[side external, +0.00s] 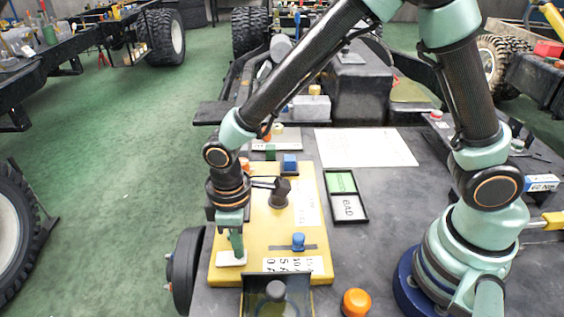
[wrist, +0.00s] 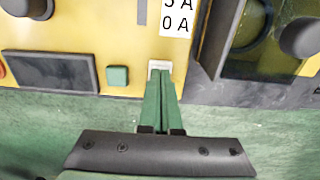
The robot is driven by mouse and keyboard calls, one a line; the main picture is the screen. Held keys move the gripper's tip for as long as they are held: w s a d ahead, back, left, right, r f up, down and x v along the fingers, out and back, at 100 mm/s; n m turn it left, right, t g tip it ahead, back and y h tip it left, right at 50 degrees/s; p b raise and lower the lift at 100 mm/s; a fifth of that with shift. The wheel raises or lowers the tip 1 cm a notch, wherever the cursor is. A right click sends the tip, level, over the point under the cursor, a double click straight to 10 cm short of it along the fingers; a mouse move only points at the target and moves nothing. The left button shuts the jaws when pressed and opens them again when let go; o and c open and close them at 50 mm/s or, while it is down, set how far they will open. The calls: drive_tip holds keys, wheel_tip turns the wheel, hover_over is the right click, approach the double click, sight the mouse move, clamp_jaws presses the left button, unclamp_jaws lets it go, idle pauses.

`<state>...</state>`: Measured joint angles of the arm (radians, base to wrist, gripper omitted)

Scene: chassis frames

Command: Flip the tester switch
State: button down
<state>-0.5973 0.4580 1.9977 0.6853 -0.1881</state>
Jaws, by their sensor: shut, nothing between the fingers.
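The tester is a yellow panel (side external: 255,235) on the dark bench, and its yellow face also fills the top of the wrist view (wrist: 125,40). A small pale switch plate (side external: 226,259) sits at its near left corner. My gripper (side external: 238,258) points down at this plate, its fingers shut and empty. In the wrist view the green fingertips (wrist: 160,78) meet at the pale switch plate (wrist: 160,64) and cover much of it. Whether they touch it, and which way the switch lies, I cannot tell.
The panel carries a black knob (side external: 279,196), a blue slider (side external: 298,241) and a blue block (side external: 289,163). A dark framed meter (side external: 262,283) stands at its near edge. An orange button (side external: 356,302) and a two-part tray (side external: 346,208) are to the right.

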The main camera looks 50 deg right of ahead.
drive_tip(key=shift+f, duration=0.55)
drive_tip(key=shift+r, duration=3.55)
drive_tip(key=shift+d+r, duration=0.1)
drive_tip(key=s+d+r+m+t, duration=0.1)
drive_tip(key=d+r+m, duration=0.3)
drive_tip(key=d, duration=0.6)
drive_tip(key=s+d+r+m+t, duration=0.2)
drive_tip(key=d+r+m+t, duration=0.2)
drive_tip(key=d+r, duration=0.5)
drive_tip(key=d+m, duration=0.1)
drive_tip(key=d, duration=0.1)
drive_tip(key=shift+s+d+r+t, duration=0.2)
drive_tip(key=shift+d+r+t, duration=0.05)
drive_tip(key=shift+d+t, duration=0.05)
